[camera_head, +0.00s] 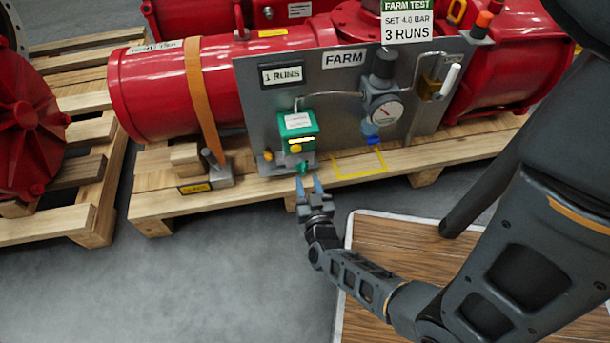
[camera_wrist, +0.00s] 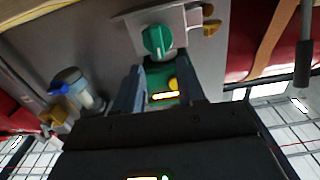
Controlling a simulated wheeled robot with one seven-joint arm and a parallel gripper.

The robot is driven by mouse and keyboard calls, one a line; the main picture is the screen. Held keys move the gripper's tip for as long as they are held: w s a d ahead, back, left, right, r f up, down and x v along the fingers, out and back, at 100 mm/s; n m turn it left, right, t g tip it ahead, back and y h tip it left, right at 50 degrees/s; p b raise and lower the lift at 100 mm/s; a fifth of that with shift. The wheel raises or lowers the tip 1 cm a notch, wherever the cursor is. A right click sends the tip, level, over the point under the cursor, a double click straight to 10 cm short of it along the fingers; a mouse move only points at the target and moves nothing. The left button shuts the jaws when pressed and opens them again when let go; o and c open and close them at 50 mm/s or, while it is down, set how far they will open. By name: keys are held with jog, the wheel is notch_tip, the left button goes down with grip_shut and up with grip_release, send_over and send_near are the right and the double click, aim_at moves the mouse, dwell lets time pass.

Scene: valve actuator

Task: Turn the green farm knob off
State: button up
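In the wrist view the knob (camera_wrist: 157,40) is round with a raised grip bar and a light pointer mark, on a grey block. My gripper (camera_head: 309,182) is just below and in front of the knob, fingers pointing up at it.
A pressure gauge (camera_head: 386,112) and blue-bottomed filter are right of the green box. A white-handled lever (camera_head: 450,80) is further right. Brass fittings (camera_wrist: 210,20) sit beside the knob. The wooden pallet (camera_head: 240,195) edge lies under the panel; open grey floor is in front.

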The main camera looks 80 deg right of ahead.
aim_at(304, 169)
jog(key=shift+b+x, duration=0.4)
jog(key=shift+x, duration=1.55)
jog(key=shift+c, duration=0.3)
grip_shut()
